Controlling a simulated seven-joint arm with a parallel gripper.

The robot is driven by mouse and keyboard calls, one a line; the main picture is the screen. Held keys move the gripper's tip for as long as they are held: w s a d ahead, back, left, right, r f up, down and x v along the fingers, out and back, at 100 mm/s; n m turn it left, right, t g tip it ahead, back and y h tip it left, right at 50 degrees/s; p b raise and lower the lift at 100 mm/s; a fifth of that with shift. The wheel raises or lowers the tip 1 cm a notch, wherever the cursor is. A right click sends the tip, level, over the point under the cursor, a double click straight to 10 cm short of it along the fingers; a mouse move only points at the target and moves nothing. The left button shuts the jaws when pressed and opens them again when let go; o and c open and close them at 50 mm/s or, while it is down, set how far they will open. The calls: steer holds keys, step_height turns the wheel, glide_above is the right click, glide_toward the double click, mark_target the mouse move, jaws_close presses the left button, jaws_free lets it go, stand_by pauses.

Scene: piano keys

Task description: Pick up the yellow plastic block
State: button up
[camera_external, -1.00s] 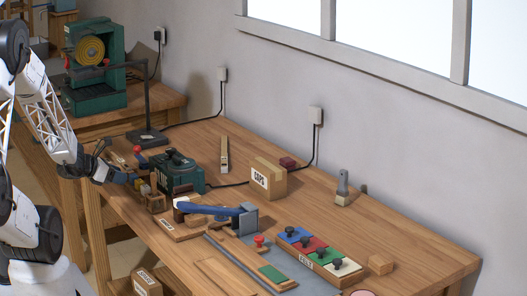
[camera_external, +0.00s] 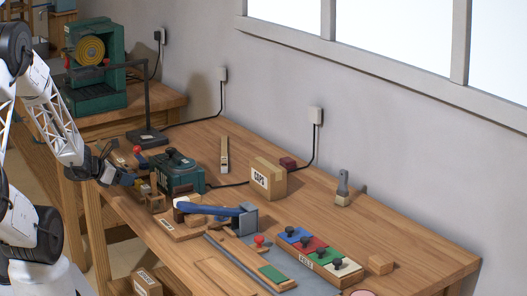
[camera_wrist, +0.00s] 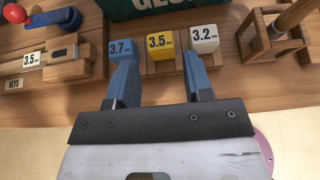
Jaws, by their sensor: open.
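The yellow plastic block (camera_wrist: 160,46), marked 3.5, sits on a wooden rack (camera_wrist: 160,68) in the wrist view. A blue block (camera_wrist: 120,50) marked 3.7 is on its left and a white block (camera_wrist: 205,38) marked 3.2 is on its right. My gripper (camera_wrist: 162,76) is open and empty. Its two blue fingers point toward the row, one either side of the yellow block's line, with the left tip overlapping the blue block in view. In the external view my gripper (camera_external: 128,180) is at the left end of the bench, and the yellow block is too small to make out clearly.
A green machine (camera_external: 180,172) stands just behind the blocks. A small wooden frame (camera_wrist: 270,40) is to the right of the row, and a wooden tool labelled KEYS (camera_wrist: 40,75) with a red knob is to the left. The bench's front edge is close.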

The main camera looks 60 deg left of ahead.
mark_target(136, 182)
steer(key=shift+x, duration=2.55)
steer(key=shift+d+f, duration=0.1)
steer(key=c, duration=0.7)
